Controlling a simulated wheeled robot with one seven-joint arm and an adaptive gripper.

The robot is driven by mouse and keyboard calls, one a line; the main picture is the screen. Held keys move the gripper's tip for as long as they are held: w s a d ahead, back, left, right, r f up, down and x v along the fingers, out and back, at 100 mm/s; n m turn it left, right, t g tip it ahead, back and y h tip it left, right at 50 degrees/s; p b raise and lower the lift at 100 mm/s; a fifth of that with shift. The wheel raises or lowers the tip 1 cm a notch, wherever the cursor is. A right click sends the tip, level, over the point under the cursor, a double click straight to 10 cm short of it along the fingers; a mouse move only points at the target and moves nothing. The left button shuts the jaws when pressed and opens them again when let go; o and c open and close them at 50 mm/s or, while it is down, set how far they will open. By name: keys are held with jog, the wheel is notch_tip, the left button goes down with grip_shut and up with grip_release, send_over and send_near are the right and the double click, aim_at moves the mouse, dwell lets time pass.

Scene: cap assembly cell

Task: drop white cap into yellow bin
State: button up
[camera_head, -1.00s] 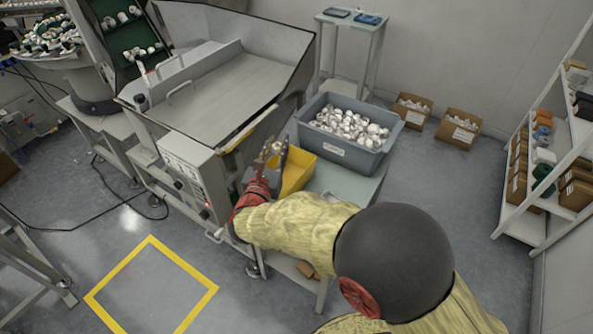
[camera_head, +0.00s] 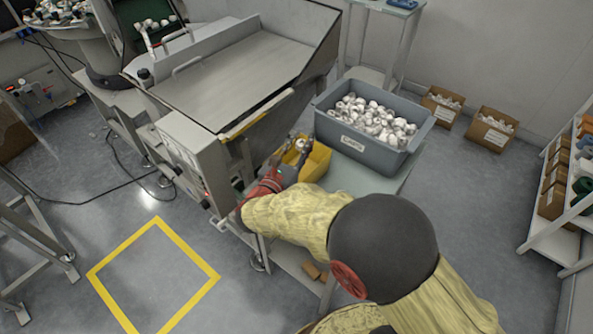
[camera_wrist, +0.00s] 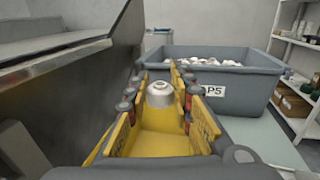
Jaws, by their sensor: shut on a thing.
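The white cap (camera_wrist: 160,95) is held between the fingertips of my gripper (camera_wrist: 158,92) in the wrist view. In the head view the cap (camera_head: 300,145) is a small pale spot at the tips of my gripper (camera_head: 296,147). The yellow bin (camera_head: 318,163) stands on the pale table beside the machine. My gripper is over the bin's left part, and the cap appears above its opening. Yellow surface shows below the cap in the wrist view. The exact height of the cap over the bin is hard to tell. My arm hides part of the bin.
A large grey crate (camera_head: 331,108) full of white caps stands right behind the bin. The metal machine with its sloped tray (camera_head: 225,80) rises close on the left. Cardboard boxes (camera_head: 490,130) sit on the floor at the right, near a shelf (camera_head: 548,220).

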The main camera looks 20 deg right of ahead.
jog(key=shift+f, duration=0.5)
jog(key=o, duration=0.7)
jog(key=shift+o, duration=0.2)
jog(key=shift+s+a, duration=0.1)
jog(key=v, duration=1.1)
jog(key=shift+s+a, duration=0.3)
